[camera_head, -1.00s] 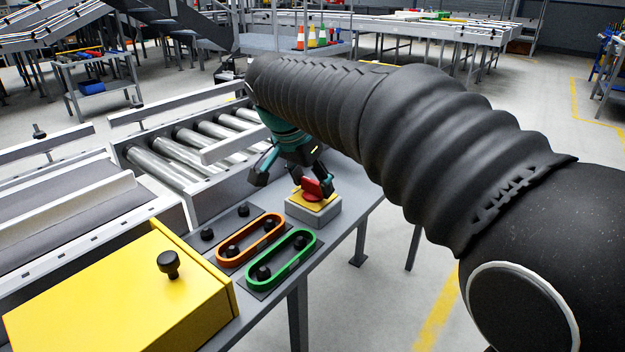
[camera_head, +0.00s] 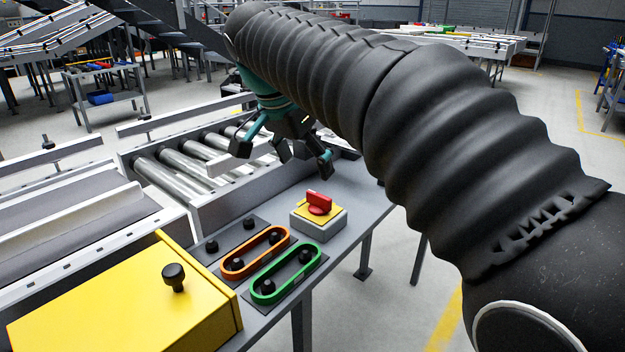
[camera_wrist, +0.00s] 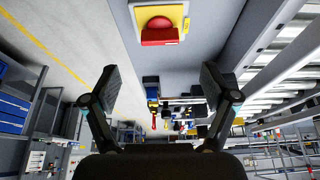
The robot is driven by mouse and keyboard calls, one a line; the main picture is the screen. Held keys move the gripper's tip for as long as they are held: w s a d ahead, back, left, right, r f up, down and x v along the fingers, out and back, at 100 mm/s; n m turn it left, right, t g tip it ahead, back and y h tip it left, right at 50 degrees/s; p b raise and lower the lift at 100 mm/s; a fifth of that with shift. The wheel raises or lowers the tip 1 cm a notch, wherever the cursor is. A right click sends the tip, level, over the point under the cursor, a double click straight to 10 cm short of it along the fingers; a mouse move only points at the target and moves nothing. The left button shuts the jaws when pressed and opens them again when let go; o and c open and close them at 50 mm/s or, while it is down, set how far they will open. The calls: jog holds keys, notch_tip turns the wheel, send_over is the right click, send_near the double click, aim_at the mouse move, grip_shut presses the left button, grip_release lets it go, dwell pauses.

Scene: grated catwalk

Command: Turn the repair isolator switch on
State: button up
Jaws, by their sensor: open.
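The isolator switch (camera_head: 319,203) is a red rotary handle on a yellow plate, on top of a grey box (camera_head: 318,228) on the grey bench. In the wrist view the red handle (camera_wrist: 160,32) shows at the top centre, beyond the fingertips. My gripper (camera_head: 283,155) is open and empty, above and behind the switch box, apart from it. In the wrist view its two fingers (camera_wrist: 160,88) are spread wide with nothing between them.
An orange belt loop (camera_head: 255,252) and a green belt loop (camera_head: 287,275) lie around black knobs left of the switch. A yellow box (camera_head: 125,305) with a black knob stands at front left. Conveyor rollers (camera_head: 175,165) lie behind.

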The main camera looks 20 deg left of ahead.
jog(key=shift+v, duration=1.45)
notch_tip(320, 180, down, 7)
jog(key=a+n+y, duration=0.1)
jog(key=a+n, duration=0.1)
jog(key=n, duration=0.5)
jog(key=d+f, duration=0.1)
jog(key=d, duration=0.1)
jog(key=s+d+f+n, duration=0.1)
jog(key=d, duration=0.1)
jog(key=s+d+f+n+y, duration=0.1)
jog(key=d+f, duration=0.1)
jog(key=shift+d+f+g, duration=0.1)
jog(key=shift+d+g, duration=0.05)
jog(key=shift+g, duration=0.15)
jog(key=s+d+f+m, duration=0.1)
jog(key=s+d+f, duration=0.2)
jog(key=d, duration=0.6)
jog(key=s+d+f+m+t, duration=0.1)
jog(key=s+d+f+m, duration=0.1)
jog(key=s+d, duration=0.5)
jog(key=s+d+f+m+t, duration=0.1)
jog(key=s+d+f, duration=0.2)
jog(key=d, duration=1)
jog(key=shift+s+d+f, duration=0.2)
jog(key=shift+s+f, duration=0.2)
jog(key=shift+s, duration=0.55)
